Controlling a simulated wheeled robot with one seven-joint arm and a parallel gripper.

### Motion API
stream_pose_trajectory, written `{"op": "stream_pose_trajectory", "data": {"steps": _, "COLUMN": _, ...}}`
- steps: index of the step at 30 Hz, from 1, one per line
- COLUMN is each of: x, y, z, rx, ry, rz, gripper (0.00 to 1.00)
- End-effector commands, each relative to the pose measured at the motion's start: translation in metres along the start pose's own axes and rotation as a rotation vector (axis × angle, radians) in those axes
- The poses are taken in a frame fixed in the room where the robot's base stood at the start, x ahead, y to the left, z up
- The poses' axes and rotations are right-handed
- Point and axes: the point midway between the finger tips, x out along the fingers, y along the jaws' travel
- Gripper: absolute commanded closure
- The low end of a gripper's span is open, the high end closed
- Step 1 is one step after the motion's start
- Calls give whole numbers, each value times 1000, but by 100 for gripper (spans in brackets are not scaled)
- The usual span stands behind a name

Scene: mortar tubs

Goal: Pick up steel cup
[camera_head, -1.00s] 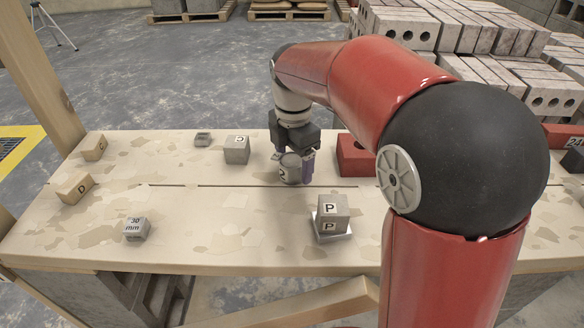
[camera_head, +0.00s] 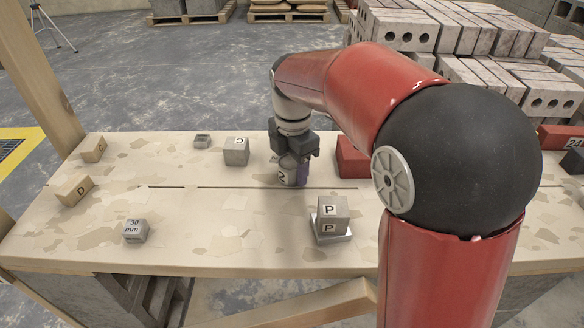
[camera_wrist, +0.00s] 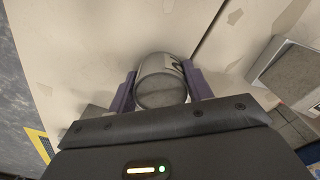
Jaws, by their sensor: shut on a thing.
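The steel cup (camera_head: 287,173) is a small grey cylinder with a dark mark on its side. It stands near the middle of the bench, left of the red block. My gripper (camera_head: 292,172) comes down over it from above, its purple fingers on either side. In the wrist view the cup (camera_wrist: 161,80) sits between the two purple fingertips of my gripper (camera_wrist: 162,88), which are shut on it. Whether its base touches the bench is hard to tell.
On the bench (camera_head: 200,235), a grey C block (camera_head: 236,151) stands left of the cup, a red block (camera_head: 352,158) right, and a P block (camera_head: 332,213) in front right. D block (camera_head: 74,189) and a 30 mm block (camera_head: 136,230) lie left. The left front is mostly clear.

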Motion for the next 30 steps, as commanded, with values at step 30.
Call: {"op": "stream_pose_trajectory", "data": {"steps": 30, "x": -186, "y": 1, "z": 0, "rx": 0, "ry": -1, "rz": 3, "gripper": 81}}
